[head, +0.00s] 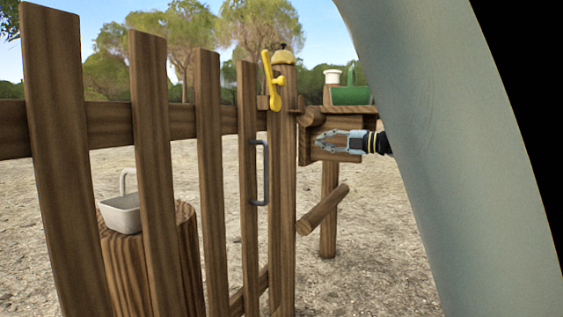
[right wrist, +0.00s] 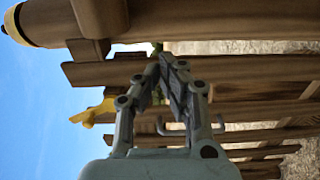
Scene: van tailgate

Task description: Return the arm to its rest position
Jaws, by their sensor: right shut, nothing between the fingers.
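My right gripper (head: 319,142) reaches in from the right in the head view, in front of a wooden box-like part beside the gate post. Its fingers are shut with nothing between them. In the right wrist view the shut fingertips (right wrist: 167,62) meet near the middle, with wooden boards behind them and no held object. My right forearm is mostly hidden behind a large pale curved part of my own body. My left gripper is in neither view.
A wooden gate with upright slats (head: 152,150) carries a yellow latch (head: 270,82) and a grey handle (head: 265,172). A brass bell (head: 283,56) tops the post. A slanted log (head: 322,209) juts below my gripper. A green container (head: 351,95) stands behind; a pale pail (head: 121,214) sits on a stump.

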